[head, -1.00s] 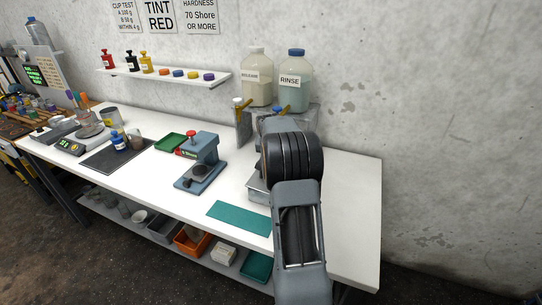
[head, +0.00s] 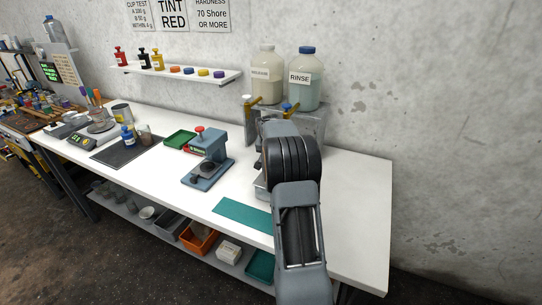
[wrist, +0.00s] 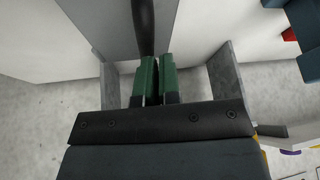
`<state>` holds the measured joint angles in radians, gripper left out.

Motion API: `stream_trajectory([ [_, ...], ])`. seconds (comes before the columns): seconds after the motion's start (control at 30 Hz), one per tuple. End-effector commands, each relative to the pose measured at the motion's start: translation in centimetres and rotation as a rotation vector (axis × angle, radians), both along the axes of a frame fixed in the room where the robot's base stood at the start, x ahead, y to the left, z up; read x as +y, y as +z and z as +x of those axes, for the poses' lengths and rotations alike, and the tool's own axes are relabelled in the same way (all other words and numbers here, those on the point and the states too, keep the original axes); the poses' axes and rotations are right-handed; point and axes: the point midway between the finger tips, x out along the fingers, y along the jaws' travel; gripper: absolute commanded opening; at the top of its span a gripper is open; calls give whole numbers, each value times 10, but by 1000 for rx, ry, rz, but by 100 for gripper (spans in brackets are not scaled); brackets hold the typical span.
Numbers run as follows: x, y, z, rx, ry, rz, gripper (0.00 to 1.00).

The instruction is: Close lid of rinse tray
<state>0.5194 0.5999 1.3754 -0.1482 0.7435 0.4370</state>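The rinse tray (head: 261,188) is a grey metal box on the white bench, mostly hidden behind my arm in the head view. In the wrist view a flat grey panel (wrist: 108,25), apparently its lid, lies beyond my fingertips. A black rod-like handle (wrist: 145,25) runs along it to my fingers. My gripper (wrist: 160,62) has its two green fingertips almost together, with only a thin dark gap between them. The handle lines up with the left fingertip, and I cannot tell whether they touch. In the head view my arm hides the gripper and the lid's angle.
The rinse bottle (head: 305,82) and a second bottle (head: 266,75) stand on a grey stand (head: 312,122) behind the tray. A blue-grey press (head: 210,160) and a teal mat (head: 243,214) are to the left. The bench's right end (head: 358,205) is clear.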

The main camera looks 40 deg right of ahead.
Motion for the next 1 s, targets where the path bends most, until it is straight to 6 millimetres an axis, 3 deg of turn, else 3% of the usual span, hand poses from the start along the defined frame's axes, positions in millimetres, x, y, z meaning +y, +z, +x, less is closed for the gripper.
stream_trajectory([
  [0.03, 3, -11, -1, 16, 2, 13, 0],
  [0.4, 5, -8, -2, 16, 2, 15, 0],
  [0.57, 4, 15, -4, 10, 4, 11, 0],
  [0.7, 0, 48, -9, -2, 3, 3, 0],
  [0.77, 12, 46, 0, -2, 8, 2, 0],
  [1.0, 46, 74, 23, -5, 10, 0, 0],
])
